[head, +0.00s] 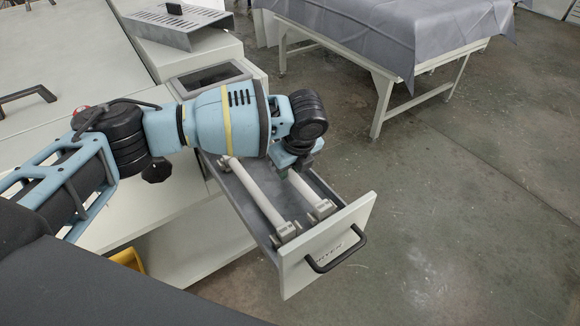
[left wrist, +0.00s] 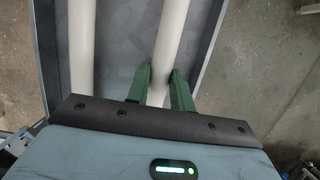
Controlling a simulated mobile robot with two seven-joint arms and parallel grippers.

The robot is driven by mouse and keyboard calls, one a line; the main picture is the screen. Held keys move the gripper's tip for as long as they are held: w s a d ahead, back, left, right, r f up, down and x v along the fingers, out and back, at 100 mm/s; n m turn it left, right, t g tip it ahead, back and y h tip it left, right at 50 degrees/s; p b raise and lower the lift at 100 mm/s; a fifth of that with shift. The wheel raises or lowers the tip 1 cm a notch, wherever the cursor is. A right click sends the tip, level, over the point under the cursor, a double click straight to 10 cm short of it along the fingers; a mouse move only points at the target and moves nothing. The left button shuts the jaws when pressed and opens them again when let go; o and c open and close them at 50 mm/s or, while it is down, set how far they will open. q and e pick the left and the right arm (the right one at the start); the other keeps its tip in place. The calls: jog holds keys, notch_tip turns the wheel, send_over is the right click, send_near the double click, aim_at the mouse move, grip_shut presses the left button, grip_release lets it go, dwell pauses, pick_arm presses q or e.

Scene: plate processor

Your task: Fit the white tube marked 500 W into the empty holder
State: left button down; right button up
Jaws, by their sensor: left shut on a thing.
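Two white tubes lie side by side in an open grey drawer (head: 277,240). The left tube (head: 257,194) shows most of its length in the head view and has a grey end fitting. The right tube (head: 302,186) is partly hidden by my arm. My left gripper (left wrist: 160,88) is over the drawer, its green fingers on either side of the right tube (left wrist: 171,40) and shut on it. The left tube (left wrist: 82,50) is beside it in the left wrist view. No 500 W marking can be read on either tube. I cannot make out an empty holder. My right gripper is not in view.
The drawer's front panel (head: 300,272) has a black handle (head: 337,250). A white machine top (head: 60,40) is at the left, with a perforated grey metal cover (head: 178,22) behind. A cloth-covered table (head: 400,30) stands at the back. The floor at right is clear.

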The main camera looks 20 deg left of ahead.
aim_at(298, 179)
pick_arm(q)
jog(key=shift+f, duration=0.25)
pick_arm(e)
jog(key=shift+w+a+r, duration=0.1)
pick_arm(q)
jog(key=c, duration=1.2)
grip_release()
jog(key=shift+r, duration=0.35)
jog(key=v, duration=1.2)
jog(key=shift+p, duration=0.45)
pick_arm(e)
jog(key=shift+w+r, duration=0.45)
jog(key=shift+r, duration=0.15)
pick_arm(q)
jog(key=shift+f, duration=0.1)
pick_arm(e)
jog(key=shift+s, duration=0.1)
